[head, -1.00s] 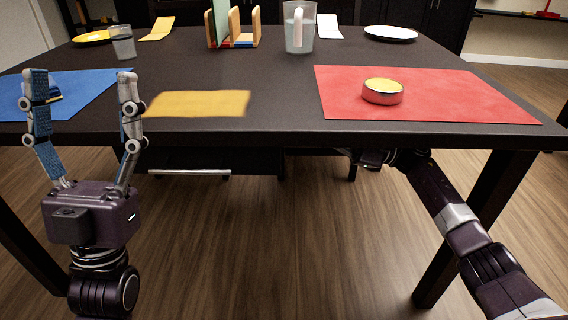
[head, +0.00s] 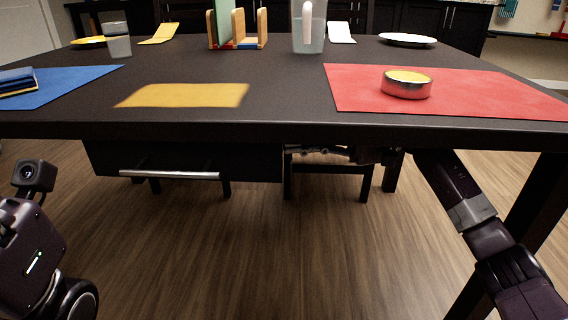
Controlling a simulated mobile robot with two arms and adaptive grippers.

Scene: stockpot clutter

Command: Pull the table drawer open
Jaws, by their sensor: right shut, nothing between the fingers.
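The table drawer (head: 250,163) is a dark box under the front edge of the black table (head: 300,129). A silver bar handle (head: 168,175) runs across its front. The drawer front sits under the tabletop and looks closed; its top is hidden by the table edge. My right gripper (head: 300,151) is under the tabletop, beside the right end of the drawer and away from the handle. It is shut and empty, partly in shadow. My left gripper's body (head: 30,245) shows at the left edge, left of the drawer; its fingers are not visible.
On the table are a red mat (head: 470,95) with a round tin (head: 407,84), a yellow cloth (head: 183,95), a blue mat (head: 80,84), a pitcher (head: 309,35), a wooden rack (head: 238,42) and a glass (head: 117,40). The floor before the drawer is clear.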

